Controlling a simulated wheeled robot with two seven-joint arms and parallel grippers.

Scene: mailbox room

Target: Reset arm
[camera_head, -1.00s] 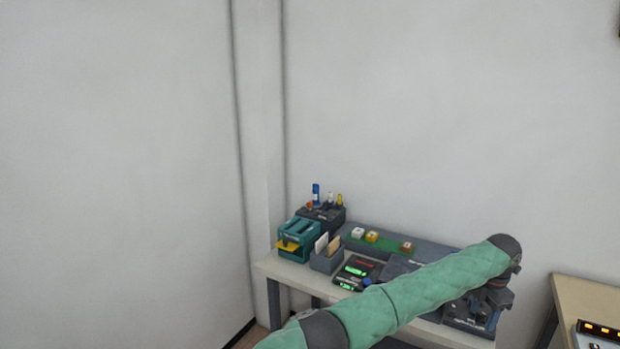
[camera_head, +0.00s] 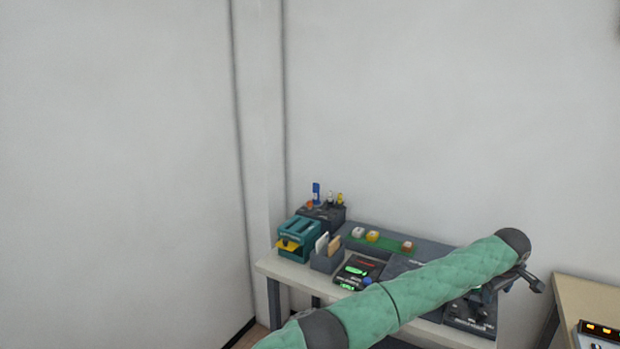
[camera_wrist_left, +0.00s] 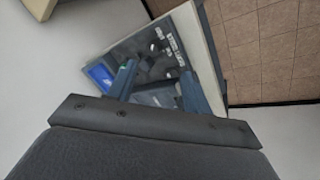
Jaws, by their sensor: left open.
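My left gripper (camera_head: 532,284) is at the end of my green-sleeved left arm, which reaches across the front of the desk (camera_head: 291,273) in the head view. The gripper is beside the desk's right end, touching nothing that I can see. In the left wrist view the two blue-grey fingers of my left gripper (camera_wrist_left: 157,88) are spread apart with nothing between them. Beyond them is the desk (camera_wrist_left: 207,47) with dark equipment on it. My right gripper is not in view.
A teal box (camera_head: 297,239), a card holder (camera_head: 326,257) and a pen holder (camera_head: 321,214) stand at the desk's left end. A dark device with green displays (camera_head: 357,271) lies beside them. A second table (camera_head: 588,297) stands at the right. White walls are behind.

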